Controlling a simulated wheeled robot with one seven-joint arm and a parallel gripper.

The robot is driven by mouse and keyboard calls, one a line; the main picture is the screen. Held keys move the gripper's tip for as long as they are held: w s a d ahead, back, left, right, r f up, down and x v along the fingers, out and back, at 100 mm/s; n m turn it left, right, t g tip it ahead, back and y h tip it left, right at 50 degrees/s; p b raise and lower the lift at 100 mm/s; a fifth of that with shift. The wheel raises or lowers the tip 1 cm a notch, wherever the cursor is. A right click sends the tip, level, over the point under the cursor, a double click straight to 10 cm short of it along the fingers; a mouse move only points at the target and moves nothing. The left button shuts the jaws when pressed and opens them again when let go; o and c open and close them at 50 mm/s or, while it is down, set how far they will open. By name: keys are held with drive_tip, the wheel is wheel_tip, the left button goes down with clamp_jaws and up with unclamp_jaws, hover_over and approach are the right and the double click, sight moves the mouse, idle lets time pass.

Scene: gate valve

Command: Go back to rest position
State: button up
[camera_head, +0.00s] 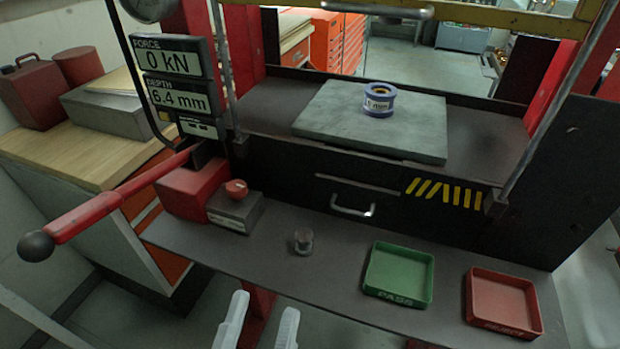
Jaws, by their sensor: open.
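My gripper (258,325) shows at the bottom edge of the head view, left of the middle. Its two pale fingers point up and stand apart, with nothing between them. It is in front of the grey shelf and touches nothing that I can see. The rest of my arm is out of view.
A shelf (335,288) holds a small metal cylinder (303,241), a green tray (398,275) and a red tray (503,303). A blue ring part (379,99) sits on the press plate (340,125). A red lever (120,200) juts out at left.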

drive_tip(key=s+d+r+n+t+y, duration=0.3)
drive_tip(key=d+r+n+t+y, duration=0.2)
drive_tip(key=d+t+y, duration=0.15)
drive_tip(key=s+d+f+n+g+h, duration=0.1)
drive_tip(key=s+d+f+n+g, duration=0.1)
drive_tip(key=s+d+f+g, duration=0.4)
drive_tip(key=s+d+f+n+g+h, duration=0.1)
drive_tip(key=s+d+f+n+g, duration=0.2)
drive_tip(key=d+f, duration=0.9)
drive_tip(key=s+f+g, duration=0.2)
drive_tip(key=s, duration=0.1)
drive_tip(key=shift+s+d+g+h, duration=0.35)
drive_tip(key=shift+s+d, duration=0.05)
